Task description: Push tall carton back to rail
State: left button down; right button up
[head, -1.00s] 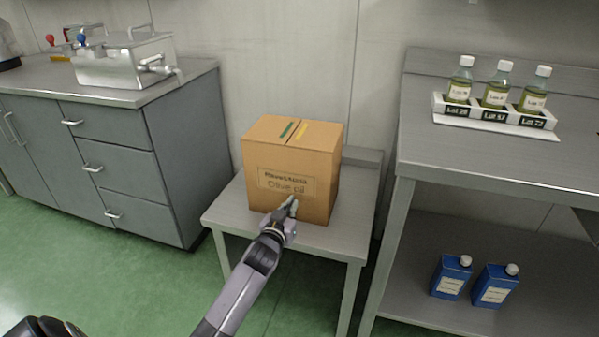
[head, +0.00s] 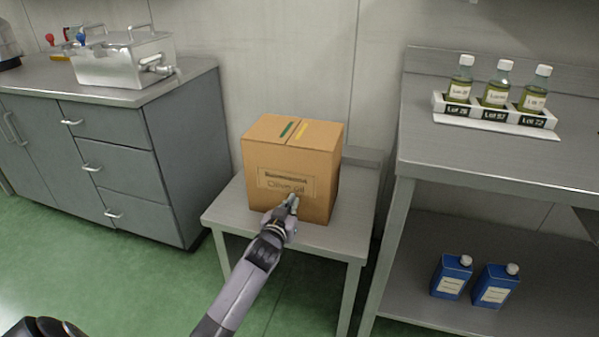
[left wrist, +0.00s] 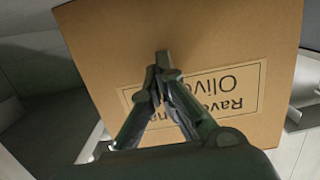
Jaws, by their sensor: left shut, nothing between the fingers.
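The tall brown carton (head: 291,165), labelled olive oil, stands upright on a small grey table (head: 225,213). A green and a yellow strip lie on its top. A low grey rail (head: 364,156) runs along the table's back edge, partly hidden behind the carton. My left gripper (head: 291,203) is shut and empty, with its fingertips at the carton's front face, low on it. In the left wrist view the closed fingers (left wrist: 163,62) point at the carton's labelled face (left wrist: 215,50); whether they touch it I cannot tell. My right gripper does not show.
A grey cabinet (head: 105,150) with a steel tank (head: 125,62) stands at the left. A steel bench (head: 500,165) at the right carries a bottle rack (head: 494,113); blue containers (head: 452,277) stand on its lower shelf. Bare tabletop shows right of the carton.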

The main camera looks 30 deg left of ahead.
aim_at(298, 193)
pick_arm(q)
jog(key=shift+w+a, duration=0.25)
jog(key=shift+w, duration=0.4)
jog(key=shift+w+a+b, duration=0.1)
jog(key=shift+w+b, duration=0.25)
jog(key=shift+w, duration=0.3)
jog(key=shift+w+a, duration=0.1)
jog(key=shift+w, duration=0.3)
jog(key=shift+w+a+r+b, duration=0.15)
jog(key=shift+w+b, duration=0.25)
jog(key=shift+w, duration=0.45)
jog(key=shift+b+x, duration=0.6)
jog(key=shift+x, duration=0.6)
jog(key=shift+a+r, duration=0.1)
jog(key=shift+r, duration=0.05)
jog(key=shift+p+v, duration=1)
jog(key=shift+p, duration=0.1)
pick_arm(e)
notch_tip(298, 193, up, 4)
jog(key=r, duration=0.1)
pick_arm(q)
jog(key=shift+s, duration=0.35)
jog(key=p+v, duration=0.3)
jog(key=shift+s+d+f, duration=0.2)
jog(key=shift+s+f, duration=0.2)
jog(key=shift+s, duration=0.3)
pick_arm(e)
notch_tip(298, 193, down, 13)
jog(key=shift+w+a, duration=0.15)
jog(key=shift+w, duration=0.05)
